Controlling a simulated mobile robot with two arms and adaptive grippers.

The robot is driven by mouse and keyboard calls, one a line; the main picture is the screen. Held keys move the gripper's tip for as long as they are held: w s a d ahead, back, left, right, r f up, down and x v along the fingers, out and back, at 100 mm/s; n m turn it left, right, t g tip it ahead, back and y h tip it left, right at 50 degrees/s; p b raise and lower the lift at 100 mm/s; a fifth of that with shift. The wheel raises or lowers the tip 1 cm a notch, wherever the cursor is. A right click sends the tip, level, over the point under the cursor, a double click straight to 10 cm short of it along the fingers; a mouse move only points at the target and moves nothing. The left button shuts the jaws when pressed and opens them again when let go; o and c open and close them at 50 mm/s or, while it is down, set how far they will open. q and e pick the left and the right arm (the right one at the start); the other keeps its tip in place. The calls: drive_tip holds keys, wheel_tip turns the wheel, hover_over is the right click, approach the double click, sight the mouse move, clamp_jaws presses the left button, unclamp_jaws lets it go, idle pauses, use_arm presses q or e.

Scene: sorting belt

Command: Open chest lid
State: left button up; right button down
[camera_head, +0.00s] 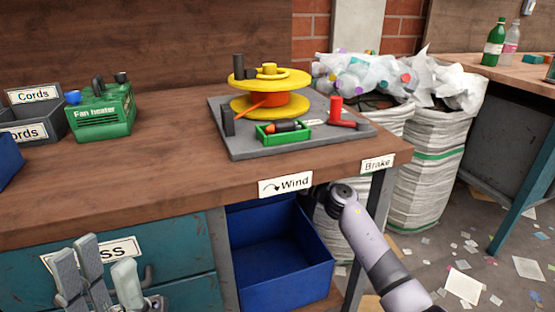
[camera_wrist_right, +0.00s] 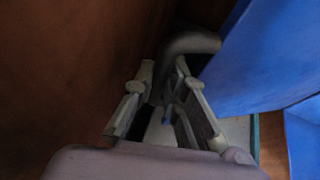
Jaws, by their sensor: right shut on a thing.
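No chest or lid can be made out for certain in either view. An open blue bin (camera_head: 275,255) sits under the workbench, and blue panels (camera_wrist_right: 245,60) show at the right of the right wrist view. My right arm reaches under the bench's front edge near the bin's right side; its gripper is hidden in the head view. In the right wrist view my right gripper (camera_wrist_right: 165,95) is shut on a grey rounded bar (camera_wrist_right: 190,44), dim and partly hidden. My left gripper (camera_head: 103,270) is open and empty at the lower left, before the teal drawers.
The wooden workbench (camera_head: 160,180) carries a winder with a yellow spool (camera_head: 270,78), a green fan heater (camera_head: 102,110) and grey cord bins (camera_head: 35,120). Teal drawers (camera_head: 180,262) are below. White sacks (camera_head: 430,165) stand right; paper scraps litter the floor.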

drive_tip(key=c, duration=2.1)
unclamp_jaws()
drive_tip(key=shift+w+d+r, duration=0.1)
drive_tip(key=shift+w+r, duration=0.1)
drive_tip(key=shift+r, duration=0.55)
drive_tip(key=shift+o, duration=1)
drive_tip(key=shift+w+a+f, duration=0.1)
drive_tip(key=shift+a, duration=0.1)
drive_tip(key=shift+f, duration=0.1)
drive_tip(key=v, duration=1.2)
drive_tip(key=shift+d, duration=0.15)
drive_tip(key=shift+f, duration=0.1)
